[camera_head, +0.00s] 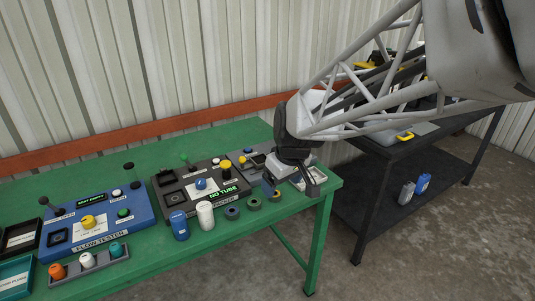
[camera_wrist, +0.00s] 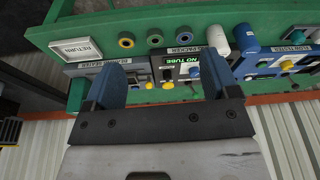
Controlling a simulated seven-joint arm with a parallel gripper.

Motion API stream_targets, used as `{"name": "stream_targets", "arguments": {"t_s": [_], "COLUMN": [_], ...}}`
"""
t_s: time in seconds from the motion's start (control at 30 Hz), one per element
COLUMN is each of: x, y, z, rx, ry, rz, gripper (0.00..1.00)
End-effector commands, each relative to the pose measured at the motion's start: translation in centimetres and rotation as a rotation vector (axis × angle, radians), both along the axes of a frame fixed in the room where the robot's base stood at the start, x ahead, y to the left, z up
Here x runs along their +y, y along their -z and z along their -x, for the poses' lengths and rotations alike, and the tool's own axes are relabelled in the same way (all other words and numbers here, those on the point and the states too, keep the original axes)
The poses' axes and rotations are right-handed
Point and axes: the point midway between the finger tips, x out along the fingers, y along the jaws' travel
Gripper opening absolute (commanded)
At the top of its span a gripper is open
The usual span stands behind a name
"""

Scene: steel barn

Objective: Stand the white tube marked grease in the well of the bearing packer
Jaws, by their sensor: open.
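The white tube (camera_head: 206,215) stands upright on the green bench in front of the bearing packer (camera_head: 233,190). I cannot read its marking. A blue tube (camera_head: 180,225) stands close to its left. The packer is a dark box with a green-lit display reading NO TUBE. A dark square recess (camera_head: 175,198) shows on its left side; it looks empty. My gripper (camera_head: 290,187) is open and empty, pointing down over the bench's right end, right of the white tube. In the wrist view, the white tube (camera_wrist: 218,38) lies beyond the right finger, outside the jaws (camera_wrist: 162,80).
Several rings (camera_head: 253,204) lie between the white tube and my gripper. A blue flow tester (camera_head: 97,219) and a rack of small coloured parts (camera_head: 88,260) are at left. A white RETURN tray (camera_wrist: 76,48) shows in the wrist view. A black table (camera_head: 400,146) stands at right.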

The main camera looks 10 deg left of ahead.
Motion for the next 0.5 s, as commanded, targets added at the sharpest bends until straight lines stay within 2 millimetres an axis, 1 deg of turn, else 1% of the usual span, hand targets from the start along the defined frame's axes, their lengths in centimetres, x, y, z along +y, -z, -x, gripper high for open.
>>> {"name": "stream_targets", "arguments": {"t_s": [0.03, 0.17, 0.2, 0.27, 0.3, 0.4, 0.5], "x": [1.9, 6.7, 8.2, 10.4, 11.9, 15.4, 18.4], "y": [0.8, 2.5, 3.1, 4.0, 4.7, 6.3, 7.6], "z": [-0.4, -1.2, -1.3, -1.5, -1.6, -1.5, -1.3], "rx": [0.002, -0.003, -0.004, -0.005, -0.008, -0.011, -0.016], "ry": [-0.04, -0.142, -0.172, -0.218, -0.25, -0.321, -0.383], "rz": [0.0, -0.003, -0.004, -0.005, -0.005, -0.008, -0.01], "gripper": [0.81, 0.81, 0.81, 0.81, 0.81, 0.81, 0.81]}}
